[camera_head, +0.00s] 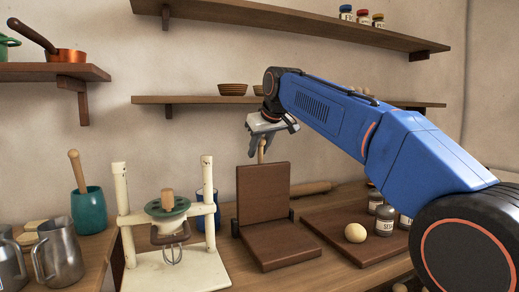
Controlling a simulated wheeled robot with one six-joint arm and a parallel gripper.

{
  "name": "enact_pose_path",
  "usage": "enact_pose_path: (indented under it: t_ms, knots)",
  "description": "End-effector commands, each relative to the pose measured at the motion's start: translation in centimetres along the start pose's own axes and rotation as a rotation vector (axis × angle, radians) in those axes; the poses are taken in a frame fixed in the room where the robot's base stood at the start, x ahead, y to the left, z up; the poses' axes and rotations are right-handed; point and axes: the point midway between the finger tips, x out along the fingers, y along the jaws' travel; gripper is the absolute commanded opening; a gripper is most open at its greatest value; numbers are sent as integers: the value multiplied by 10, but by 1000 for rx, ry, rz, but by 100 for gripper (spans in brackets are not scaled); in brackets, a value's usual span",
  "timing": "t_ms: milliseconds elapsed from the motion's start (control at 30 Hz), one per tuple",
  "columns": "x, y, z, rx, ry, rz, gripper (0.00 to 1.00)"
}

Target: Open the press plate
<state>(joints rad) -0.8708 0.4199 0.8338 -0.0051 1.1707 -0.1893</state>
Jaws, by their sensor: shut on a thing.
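A brown wooden press stands on the counter in the middle of the head view. Its base plate (281,246) lies flat. Its hinged press plate (263,191) stands raised, close to upright, at the back of the base. A light wooden handle (261,156) sticks up from the plate's top edge. My gripper (262,146) is above the plate and shut on this handle. The fingers partly hide the handle.
A cream frame stand (123,217) with a green funnel is left of the press. A board (346,240) with a dough ball (355,233) and jars is on the right. A rolling pin (310,189) lies behind. A shelf (190,100) with bowls runs behind my arm.

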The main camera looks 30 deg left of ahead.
Motion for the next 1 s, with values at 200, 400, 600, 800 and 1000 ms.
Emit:
enact_pose_path:
  t_ms: [200, 400, 600, 800, 1000]
  knots:
    - [10, -1, 2, 0, -36, -8, 0]
    - [10, -2, 2, 0, -51, -12, 0]
    - [12, -2, 2, 0, -60, -13, 0]
    - [12, -2, 2, -1, -66, -15, 0]
    - [12, -2, 2, -1, -68, -15, 0]
